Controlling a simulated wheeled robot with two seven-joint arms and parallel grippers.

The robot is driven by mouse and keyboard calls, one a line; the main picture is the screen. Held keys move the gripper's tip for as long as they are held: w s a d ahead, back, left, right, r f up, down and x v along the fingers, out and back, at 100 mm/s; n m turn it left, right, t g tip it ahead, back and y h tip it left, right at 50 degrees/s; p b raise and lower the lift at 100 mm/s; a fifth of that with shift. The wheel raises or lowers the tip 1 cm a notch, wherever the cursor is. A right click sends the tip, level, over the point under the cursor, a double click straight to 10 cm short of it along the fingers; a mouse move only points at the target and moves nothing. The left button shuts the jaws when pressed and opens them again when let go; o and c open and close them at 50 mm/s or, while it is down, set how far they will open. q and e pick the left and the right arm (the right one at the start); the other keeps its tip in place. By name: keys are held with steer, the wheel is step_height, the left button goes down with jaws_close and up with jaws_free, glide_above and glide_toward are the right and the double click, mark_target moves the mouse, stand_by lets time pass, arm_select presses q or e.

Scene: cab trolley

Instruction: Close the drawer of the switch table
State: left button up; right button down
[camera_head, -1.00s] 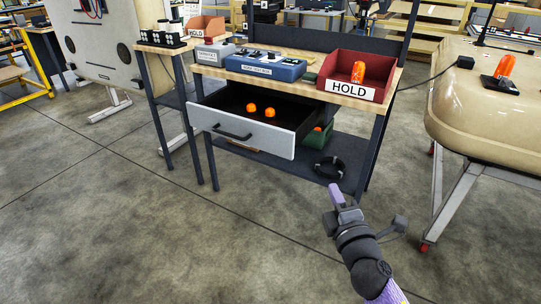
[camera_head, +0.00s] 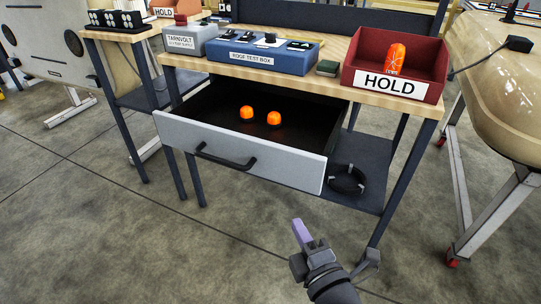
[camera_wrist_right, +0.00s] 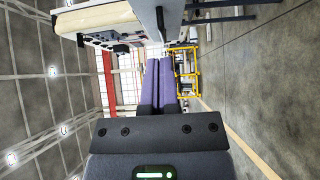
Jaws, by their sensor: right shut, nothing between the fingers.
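The switch table's drawer (camera_head: 245,150) is pulled out toward me, with a grey front and a black bar handle (camera_head: 224,159). Two orange domed pieces (camera_head: 260,116) lie inside it. The switch table (camera_head: 310,84) has a wooden top and dark legs. My right gripper (camera_head: 301,232) is shut and empty, in front of and below the drawer's right end, apart from it. Its purple fingers also show side by side in the right wrist view (camera_wrist_right: 159,88). My left gripper is out of view.
On the table stand a red HOLD bin (camera_head: 395,66) with an orange piece, a blue roof test box (camera_head: 262,55) and a grey power supply (camera_head: 190,40). A black coil (camera_head: 346,179) lies on the lower shelf. A beige cab shell (camera_head: 500,85) stands at right. The floor in front is clear.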

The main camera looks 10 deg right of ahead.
glide_toward(281, 168)
steer(key=s+a, duration=0.2)
steer(key=a, duration=0.1)
steer(key=w+b, duration=0.1)
steer(key=w, duration=0.1)
steer(key=w+d+b, duration=0.1)
steer(key=w, duration=0.2)
steer(key=w+b, duration=0.1)
steer(key=w, duration=0.1)
steer(key=shift+w+d+f, duration=0.15)
steer(key=shift+w+f, duration=0.1)
steer(key=shift+w+d+r, duration=0.15)
steer(key=shift+w+d, duration=0.15)
steer(key=shift+w, duration=0.15)
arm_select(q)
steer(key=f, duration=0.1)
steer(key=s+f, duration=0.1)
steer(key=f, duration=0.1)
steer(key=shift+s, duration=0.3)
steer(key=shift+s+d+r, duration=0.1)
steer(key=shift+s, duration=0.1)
